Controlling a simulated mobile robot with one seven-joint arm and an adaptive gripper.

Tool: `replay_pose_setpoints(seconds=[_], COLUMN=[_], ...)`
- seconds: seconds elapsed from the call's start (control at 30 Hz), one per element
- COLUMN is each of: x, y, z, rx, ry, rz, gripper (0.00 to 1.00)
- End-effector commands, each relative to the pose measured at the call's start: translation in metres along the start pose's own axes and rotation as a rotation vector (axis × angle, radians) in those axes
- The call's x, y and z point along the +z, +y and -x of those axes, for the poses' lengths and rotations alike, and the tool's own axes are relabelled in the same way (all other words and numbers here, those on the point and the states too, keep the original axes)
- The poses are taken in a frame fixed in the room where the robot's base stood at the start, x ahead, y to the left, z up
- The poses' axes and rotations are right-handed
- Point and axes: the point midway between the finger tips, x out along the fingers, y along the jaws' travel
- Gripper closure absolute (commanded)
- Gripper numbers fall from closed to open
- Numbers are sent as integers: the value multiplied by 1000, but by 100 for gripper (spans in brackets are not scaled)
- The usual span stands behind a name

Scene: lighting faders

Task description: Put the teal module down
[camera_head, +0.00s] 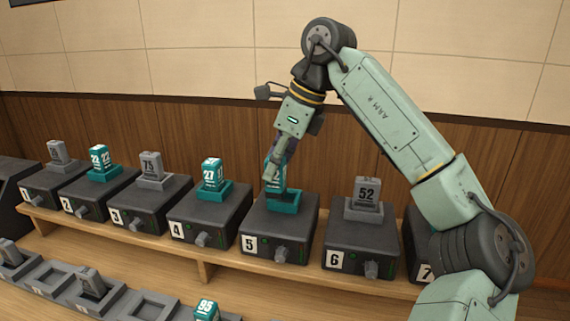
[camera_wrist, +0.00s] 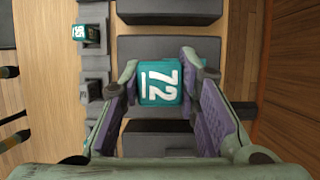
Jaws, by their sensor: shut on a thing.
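My gripper (camera_head: 272,168) is shut on a teal module marked 72 (camera_wrist: 160,84). In the wrist view the module sits between the two purple-padded fingers. In the head view the teal module (camera_head: 280,172) is upright and partly hidden by the fingers. It is at the teal socket (camera_head: 287,203) on top of the dark box numbered 5 (camera_head: 262,223). I cannot tell whether the module's base is seated in the socket or just above it.
Box 4 with teal module 27 (camera_head: 212,173) stands left, and box 6 with grey module 52 (camera_head: 367,194) stands right. More boxes stand along the shelf. Lower left, a row of grey trays includes an empty one (camera_head: 153,304) and teal module 95 (camera_head: 206,310).

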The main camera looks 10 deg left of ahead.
Motion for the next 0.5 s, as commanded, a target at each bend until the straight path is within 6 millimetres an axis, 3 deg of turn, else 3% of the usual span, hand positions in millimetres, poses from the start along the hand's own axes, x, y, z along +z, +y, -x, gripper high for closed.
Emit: replay_pose_setpoints(seconds=[0.2, 0.5], x=[-9, -22], y=[-32, -34], z=[2, -26], rx=[1, 3], ry=[0, -1], rz=[0, 3], gripper=[100, 100])
